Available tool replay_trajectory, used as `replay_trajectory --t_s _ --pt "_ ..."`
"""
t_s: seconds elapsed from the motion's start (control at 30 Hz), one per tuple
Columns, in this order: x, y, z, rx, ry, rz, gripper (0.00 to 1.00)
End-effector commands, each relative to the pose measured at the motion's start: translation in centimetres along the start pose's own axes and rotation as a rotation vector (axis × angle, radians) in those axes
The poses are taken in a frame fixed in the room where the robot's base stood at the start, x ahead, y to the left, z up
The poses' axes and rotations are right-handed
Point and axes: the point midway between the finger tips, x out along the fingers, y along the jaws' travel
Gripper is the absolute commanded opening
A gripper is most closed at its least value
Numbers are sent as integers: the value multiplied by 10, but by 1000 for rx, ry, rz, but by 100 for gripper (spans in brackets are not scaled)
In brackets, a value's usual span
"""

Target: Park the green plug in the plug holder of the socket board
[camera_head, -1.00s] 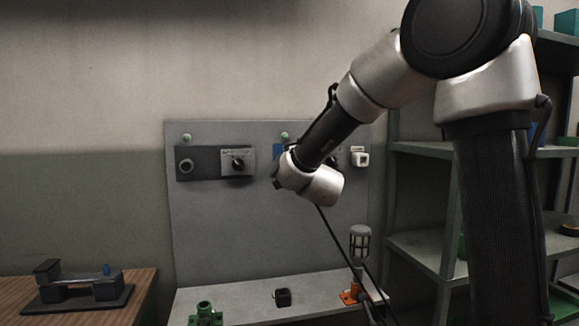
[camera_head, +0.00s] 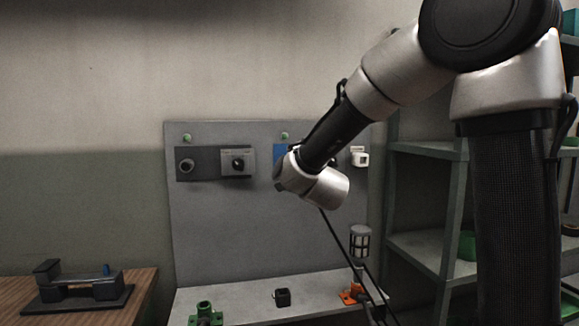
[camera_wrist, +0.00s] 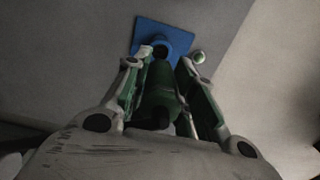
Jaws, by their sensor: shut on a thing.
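In the wrist view my gripper (camera_wrist: 160,70) is shut on the green plug (camera_wrist: 160,95), one finger on each side. The plug points at a blue plate (camera_wrist: 143,33) with a round blue holder (camera_wrist: 176,38) on the grey socket board (camera_head: 225,220). The plug's front end is at or close to the holder's opening; I cannot tell whether it is inside. In the head view my wrist covers the plug and most of the blue plate (camera_head: 280,151).
Left on the board are a dark panel with a round socket (camera_head: 186,166) and a rotary switch (camera_head: 238,163). A white fitting (camera_head: 360,157) is on the right. Below stand a green fixture (camera_head: 205,312), a black block (camera_head: 282,297) and a caged lamp (camera_head: 360,241). Shelves (camera_head: 425,150) are at right.

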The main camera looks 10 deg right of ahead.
Motion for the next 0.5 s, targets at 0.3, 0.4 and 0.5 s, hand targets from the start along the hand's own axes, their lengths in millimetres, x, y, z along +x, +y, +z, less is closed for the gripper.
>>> replay_trajectory --t_s 0.3,0.4,0.5 --pt "-7 0 -8 -1 2 -1 0" --pt "-7 0 -18 -1 2 -1 0" --pt "-7 0 -26 -1 2 -1 0"
